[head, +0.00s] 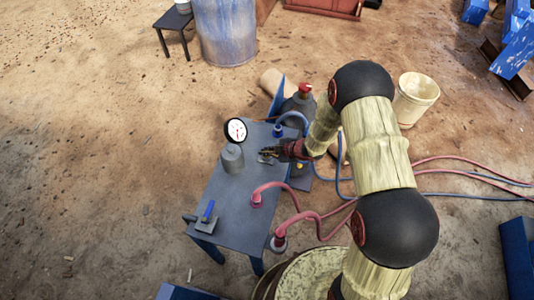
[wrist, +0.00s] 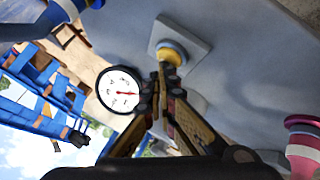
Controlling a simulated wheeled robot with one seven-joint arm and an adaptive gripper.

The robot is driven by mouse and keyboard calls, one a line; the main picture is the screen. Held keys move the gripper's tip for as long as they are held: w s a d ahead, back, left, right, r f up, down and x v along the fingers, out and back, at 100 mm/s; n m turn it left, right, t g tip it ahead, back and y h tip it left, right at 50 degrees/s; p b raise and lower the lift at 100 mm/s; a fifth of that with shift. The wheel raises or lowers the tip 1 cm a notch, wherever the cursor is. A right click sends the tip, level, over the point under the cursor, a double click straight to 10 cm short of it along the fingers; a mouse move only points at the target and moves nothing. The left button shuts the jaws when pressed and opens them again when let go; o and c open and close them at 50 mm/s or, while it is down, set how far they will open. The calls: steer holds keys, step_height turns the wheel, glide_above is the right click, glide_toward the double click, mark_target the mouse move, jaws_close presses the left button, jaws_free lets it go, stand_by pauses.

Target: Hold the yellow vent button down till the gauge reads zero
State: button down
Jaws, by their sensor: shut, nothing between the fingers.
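The yellow vent button (wrist: 172,52) sits on a square grey plate (wrist: 192,38) in the wrist view. My gripper (wrist: 164,72) is shut and empty, its fingertips overlapping the button's near edge. I cannot tell whether they press it or how far down it is. In the head view my gripper (head: 266,153) is low over the grey table and hides the button. The round white gauge (wrist: 119,90) has a black rim and a red needle off to one side; its numbers are too small to read. It also stands at the table's back edge in the head view (head: 236,130).
The grey table (head: 228,190) carries a grey cylinder (head: 232,157), a blue-handled lever (head: 208,212) and red hose fittings (head: 257,199).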

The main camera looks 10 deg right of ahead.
stand_by(0.8)
steer(key=shift+r+p, duration=0.85)
steer(key=shift+r, duration=0.1)
step_height(320, 180, up, 5)
steer(key=p, duration=0.4)
